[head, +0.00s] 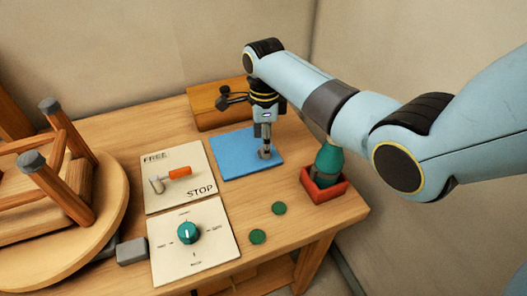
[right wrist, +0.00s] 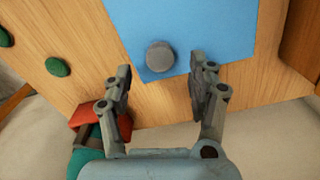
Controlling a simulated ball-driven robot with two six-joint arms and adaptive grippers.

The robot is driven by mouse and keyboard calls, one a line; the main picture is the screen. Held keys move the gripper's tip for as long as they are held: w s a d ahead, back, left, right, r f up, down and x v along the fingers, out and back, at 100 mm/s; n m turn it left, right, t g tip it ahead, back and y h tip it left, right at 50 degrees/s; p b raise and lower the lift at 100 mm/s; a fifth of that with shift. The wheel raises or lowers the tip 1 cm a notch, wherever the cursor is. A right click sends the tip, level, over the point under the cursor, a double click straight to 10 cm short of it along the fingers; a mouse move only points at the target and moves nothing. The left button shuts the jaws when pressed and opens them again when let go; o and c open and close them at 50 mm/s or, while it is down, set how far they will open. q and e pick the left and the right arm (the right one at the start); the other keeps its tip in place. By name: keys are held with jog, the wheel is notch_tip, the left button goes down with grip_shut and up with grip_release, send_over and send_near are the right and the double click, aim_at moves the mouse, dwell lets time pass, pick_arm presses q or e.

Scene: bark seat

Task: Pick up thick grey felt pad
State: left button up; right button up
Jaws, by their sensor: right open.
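The thick grey felt pad (right wrist: 160,56) is a round grey disc lying on the blue mat (right wrist: 200,22), near the mat's edge. My right gripper (right wrist: 163,82) is open and empty. In the right wrist view its two fingers stand apart, with the pad between and just beyond their tips. In the head view the right gripper (head: 265,150) points down over the blue mat (head: 235,150), and its fingers largely hide the pad. I cannot tell whether the fingers touch the mat. My left gripper is not in view.
An upturned stool (head: 95,215) fills the left of the table. A lever plate (head: 160,200) and a dial plate (head: 215,255) lie left of the mat. Green discs (head: 257,236) lie in front. A red box (head: 322,192) holds a green bottle; a wooden box (head: 205,108) stands behind.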

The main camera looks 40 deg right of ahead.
notch_tip(320, 180, down, 2)
jog(key=shift+a+f, duration=0.15)
jog(key=shift+f, duration=0.05)
jog(key=shift+w+f, duration=0.1)
jog(key=shift+f, duration=0.1)
jog(key=shift+c, duration=1.7)
jog(key=c, duration=0.4)
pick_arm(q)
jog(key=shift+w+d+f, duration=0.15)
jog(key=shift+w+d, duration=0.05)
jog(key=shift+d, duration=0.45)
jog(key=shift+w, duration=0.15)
pick_arm(e)
jog(key=shift+r, duration=0.1)
